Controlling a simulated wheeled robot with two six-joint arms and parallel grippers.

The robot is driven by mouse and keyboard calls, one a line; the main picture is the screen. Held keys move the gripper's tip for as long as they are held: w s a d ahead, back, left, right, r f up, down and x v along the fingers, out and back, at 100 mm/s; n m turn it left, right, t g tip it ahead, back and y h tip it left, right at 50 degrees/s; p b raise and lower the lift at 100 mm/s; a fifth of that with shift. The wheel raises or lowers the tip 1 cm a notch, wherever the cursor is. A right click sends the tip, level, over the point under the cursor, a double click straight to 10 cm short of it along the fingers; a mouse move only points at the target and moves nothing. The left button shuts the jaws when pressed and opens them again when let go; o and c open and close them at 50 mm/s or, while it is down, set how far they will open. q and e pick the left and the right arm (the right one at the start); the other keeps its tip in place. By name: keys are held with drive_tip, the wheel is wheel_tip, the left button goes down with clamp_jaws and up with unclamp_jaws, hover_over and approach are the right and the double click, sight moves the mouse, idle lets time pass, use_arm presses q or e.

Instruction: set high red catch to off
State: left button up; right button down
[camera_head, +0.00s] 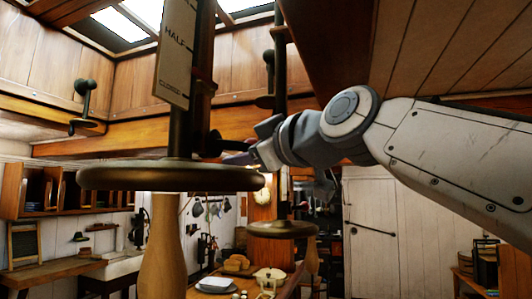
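My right gripper (256,150) reaches in from the right, its tip close to a dark upright post (186,135) above a large round bronze wheel (165,177). A dark lever-like piece (212,145) sticks out from the post towards the gripper's tip. I cannot tell whether they touch. A pale plate (176,50) on the post reads HALF, with a smaller word lower down. I cannot make out a red catch; it may be hidden behind the gripper or the post. The gripper's fingers are seen side-on and small, so their opening does not show. My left gripper is not in view.
A second bronze wheel (282,229) hangs lower, behind my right gripper. A wooden post (163,248) stands below the large wheel. A table behind holds a cream pot (269,276) and loaves of bread (237,263). A wooden beam (325,45) is overhead.

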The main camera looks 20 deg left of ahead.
drive_tip(key=shift+s+d+r, duration=0.1)
drive_tip(key=shift+s+r, duration=0.1)
drive_tip(key=shift+r, duration=0.3)
idle(0.8)
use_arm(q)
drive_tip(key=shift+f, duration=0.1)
